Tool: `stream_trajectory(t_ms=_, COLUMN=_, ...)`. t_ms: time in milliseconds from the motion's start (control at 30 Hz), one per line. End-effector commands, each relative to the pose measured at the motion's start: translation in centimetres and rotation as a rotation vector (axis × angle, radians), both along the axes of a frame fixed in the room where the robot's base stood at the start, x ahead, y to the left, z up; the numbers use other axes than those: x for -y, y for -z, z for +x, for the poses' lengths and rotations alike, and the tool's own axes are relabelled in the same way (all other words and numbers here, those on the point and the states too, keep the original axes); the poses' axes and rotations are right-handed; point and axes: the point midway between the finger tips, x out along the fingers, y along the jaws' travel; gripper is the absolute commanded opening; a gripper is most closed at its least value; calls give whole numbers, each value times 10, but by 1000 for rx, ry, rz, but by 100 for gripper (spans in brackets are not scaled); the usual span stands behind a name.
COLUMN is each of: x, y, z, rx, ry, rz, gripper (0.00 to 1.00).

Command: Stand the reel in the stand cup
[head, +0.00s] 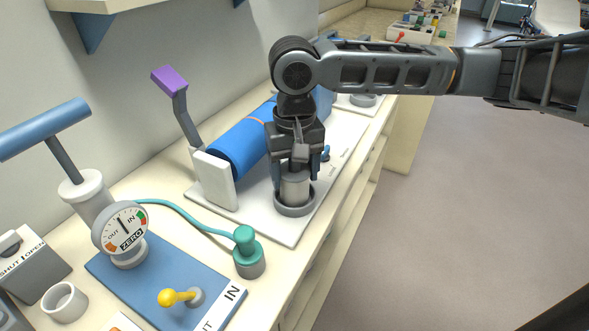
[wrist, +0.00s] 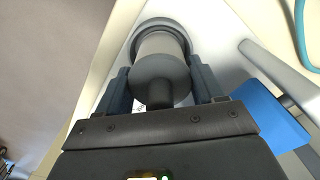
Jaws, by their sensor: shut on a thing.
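The reel (head: 294,189) is a light grey cylinder, upright between my gripper's fingers. My gripper (head: 295,177) points straight down and is shut on it. The stand cup (head: 294,210) is a low, darker grey ring on the white board; the reel's lower end is within its rim. In the wrist view the reel (wrist: 160,65) sits between both fingers, with the cup (wrist: 138,38) around its far end. Whether the reel rests on the cup's floor is hidden.
A blue roll (head: 241,147) and a white block (head: 215,180) with a purple-topped lever stand left of my gripper. A green-capped plug (head: 247,250) with a teal hose, a dial gauge (head: 120,229) and a blue panel (head: 155,290) are nearer. The bench edge lies close on the right.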

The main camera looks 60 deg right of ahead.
Motion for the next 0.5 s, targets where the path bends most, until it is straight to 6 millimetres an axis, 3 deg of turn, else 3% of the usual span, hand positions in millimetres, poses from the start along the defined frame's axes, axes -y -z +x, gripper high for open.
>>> stream_trajectory(t_ms=333, x=0, y=7, z=0, rx=-1, ry=1, rz=1, gripper=31)
stream_trajectory(t_ms=367, x=0, y=7, z=0, rx=-1, ry=1, rz=1, gripper=70)
stream_trajectory(t_ms=500, x=0, y=6, z=0, rx=0, ry=0, rz=0, gripper=84)
